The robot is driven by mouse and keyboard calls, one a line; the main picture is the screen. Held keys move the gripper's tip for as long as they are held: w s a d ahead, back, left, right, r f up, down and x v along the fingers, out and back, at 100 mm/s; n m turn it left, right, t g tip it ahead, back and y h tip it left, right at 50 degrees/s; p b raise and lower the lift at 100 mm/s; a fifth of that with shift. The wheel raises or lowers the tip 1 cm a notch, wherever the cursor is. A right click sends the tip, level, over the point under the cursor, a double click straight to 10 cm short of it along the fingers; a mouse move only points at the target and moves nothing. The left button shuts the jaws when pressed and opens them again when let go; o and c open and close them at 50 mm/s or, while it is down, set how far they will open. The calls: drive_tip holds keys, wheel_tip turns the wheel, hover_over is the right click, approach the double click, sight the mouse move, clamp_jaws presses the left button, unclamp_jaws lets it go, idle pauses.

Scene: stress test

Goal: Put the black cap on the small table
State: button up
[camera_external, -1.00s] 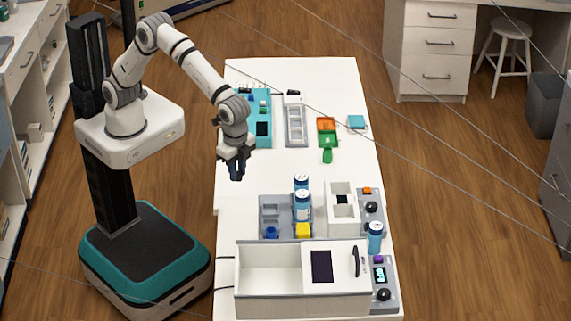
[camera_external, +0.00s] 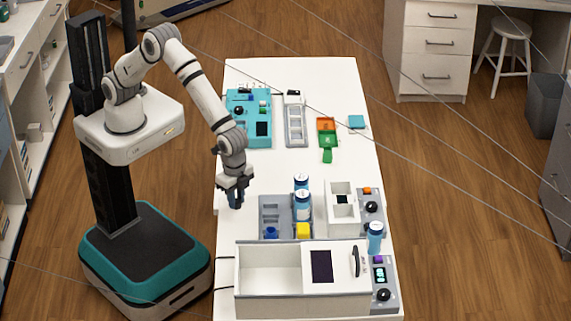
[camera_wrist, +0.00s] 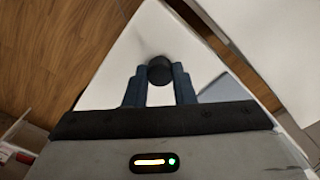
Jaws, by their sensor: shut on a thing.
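My gripper (camera_external: 236,197) hangs low over the left edge of the white table (camera_external: 305,72), left of the grey rack. In the wrist view, the black cap (camera_wrist: 159,70), a small dark round piece, sits between the tips of my two blue-grey fingers (camera_wrist: 159,84). My gripper is shut on it. The white table top (camera_wrist: 155,28) shows beneath and beyond the cap. The cap cannot be made out in the external view. Whether it touches the table is unclear. I cannot tell which surface is the small table.
A white open box (camera_external: 265,270) is at the front. A teal device (camera_external: 235,131) is at the back left. Clear table lies between teal device and rack.

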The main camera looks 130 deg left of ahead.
sight(236, 201)
drive_tip(key=shift+f, duration=0.2)
drive_tip(key=o, duration=1)
drive_tip(key=shift+r, duration=0.1)
drive_tip(key=shift+c, duration=0.2)
drive_tip(key=s+r+b, duration=0.1)
drive_tip(key=s+r, duration=0.2)
drive_tip(key=r, duration=0.6)
drive_tip(key=s+r, duration=0.3)
drive_tip(key=r, duration=0.5)
drive_tip(key=s+a+r+t, duration=0.1)
drive_tip(key=s+t, duration=0.2)
drive_tip(key=s, duration=2.7)
drive_tip(key=shift+a, duration=0.35)
